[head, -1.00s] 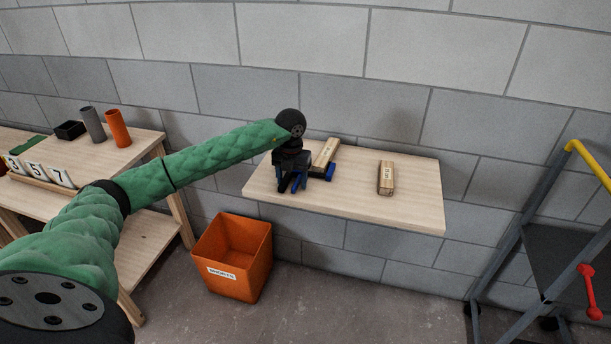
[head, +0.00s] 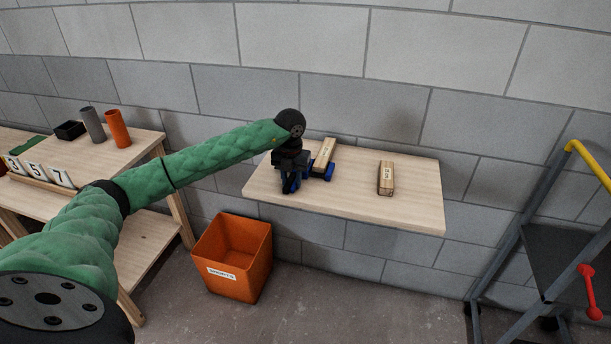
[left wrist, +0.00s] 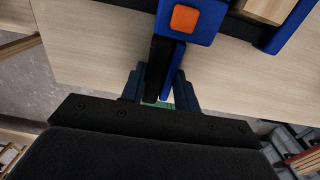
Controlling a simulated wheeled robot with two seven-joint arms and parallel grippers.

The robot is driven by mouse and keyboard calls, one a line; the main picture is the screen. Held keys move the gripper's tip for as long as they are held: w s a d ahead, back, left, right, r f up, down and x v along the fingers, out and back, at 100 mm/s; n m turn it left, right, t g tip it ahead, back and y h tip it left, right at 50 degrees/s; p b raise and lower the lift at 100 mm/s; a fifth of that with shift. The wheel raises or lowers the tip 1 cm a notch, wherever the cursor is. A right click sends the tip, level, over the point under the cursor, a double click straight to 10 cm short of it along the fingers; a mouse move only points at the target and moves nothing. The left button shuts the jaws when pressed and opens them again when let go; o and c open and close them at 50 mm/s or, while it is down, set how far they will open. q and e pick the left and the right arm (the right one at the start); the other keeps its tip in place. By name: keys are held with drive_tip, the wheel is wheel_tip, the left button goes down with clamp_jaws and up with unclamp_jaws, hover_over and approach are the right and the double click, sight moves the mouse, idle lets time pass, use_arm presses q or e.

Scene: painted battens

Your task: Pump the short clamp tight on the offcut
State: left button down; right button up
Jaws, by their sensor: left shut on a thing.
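The short clamp, blue and black with an orange button, lies on the wall shelf; its blue body (left wrist: 203,22) shows at the top of the left wrist view and its blue jaw (head: 330,171) in the head view. The offcut (head: 323,153), a pale wood piece, lies at the clamp, partly hidden behind it; its corner (left wrist: 268,10) shows at the top right of the left wrist view. My left gripper (head: 290,187) is shut on the clamp's handle (left wrist: 160,72), which sits between its fingers (left wrist: 158,88). My right gripper is not in view.
A second wood block (head: 386,178) lies on the shelf (head: 420,205) to the right, with bare wood around it. An orange bin (head: 230,285) stands on the floor below. A workbench with cups is at left, a metal frame with a yellow rail (head: 588,162) at right.

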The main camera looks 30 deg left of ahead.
use_arm(q)
drive_tip(key=c, duration=0.9)
unclamp_jaws()
drive_tip(key=shift+o, duration=0.3)
drive_tip(key=shift+d, duration=0.15)
drive_tip(key=shift+w+d, duration=0.1)
drive_tip(key=shift+d, duration=0.2)
drive_tip(key=shift+a, duration=0.15)
drive_tip(key=shift+a+b, duration=0.1)
drive_tip(key=shift+b, duration=0.2)
wheel_tip(320, 180, up, 7)
drive_tip(key=p, duration=0.2)
